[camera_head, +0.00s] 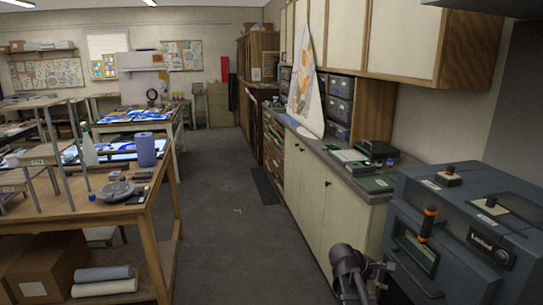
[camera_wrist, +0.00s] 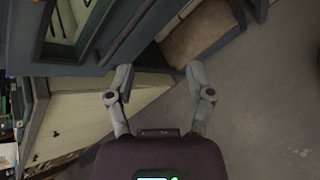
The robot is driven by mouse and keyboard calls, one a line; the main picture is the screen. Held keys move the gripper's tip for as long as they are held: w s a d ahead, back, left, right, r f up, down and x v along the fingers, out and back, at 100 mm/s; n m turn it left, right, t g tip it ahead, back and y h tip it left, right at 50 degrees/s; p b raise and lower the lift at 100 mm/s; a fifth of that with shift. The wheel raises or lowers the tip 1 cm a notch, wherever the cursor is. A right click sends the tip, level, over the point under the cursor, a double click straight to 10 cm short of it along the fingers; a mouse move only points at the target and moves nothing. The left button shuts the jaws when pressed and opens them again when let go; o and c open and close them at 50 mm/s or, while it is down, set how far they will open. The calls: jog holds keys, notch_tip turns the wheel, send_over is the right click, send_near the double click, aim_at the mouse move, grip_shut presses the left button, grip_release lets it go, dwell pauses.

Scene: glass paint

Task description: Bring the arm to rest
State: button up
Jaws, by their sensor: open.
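My arm and gripper show dark at the bottom of the head view, low in front of the blue-grey machine (camera_head: 450,215) and beside the counter front. In the wrist view my gripper (camera_wrist: 159,80) has its two grey fingers apart, with nothing between them. The view past the fingertips shows the machine's side, a brown box-like thing (camera_wrist: 200,35) and the grey floor (camera_wrist: 270,100). The fingertips are not clear in the head view.
A cream cabinet (camera_head: 305,190) with a counter runs along the right, carrying a tall painted panel (camera_head: 306,80) and green-black tools (camera_head: 375,155). A wooden workbench (camera_head: 120,205) stands left, with a blue roll (camera_head: 146,150) on it. The aisle floor (camera_head: 225,215) between is clear.

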jog(key=s+a+f+m+g+y, duration=0.1)
jog(key=s+a+f+m+y, duration=0.3)
jog(key=a, duration=0.4)
jog(key=s+a+f+m+y, duration=0.3)
jog(key=s+a+m+y, duration=0.3)
jog(key=a, duration=0.3)
jog(key=shift+s+a+f+m+g+y, duration=0.3)
jog(key=shift+s+f+m+g, duration=0.1)
jog(key=shift+s+m, duration=0.4)
jog(key=shift+d, duration=0.1)
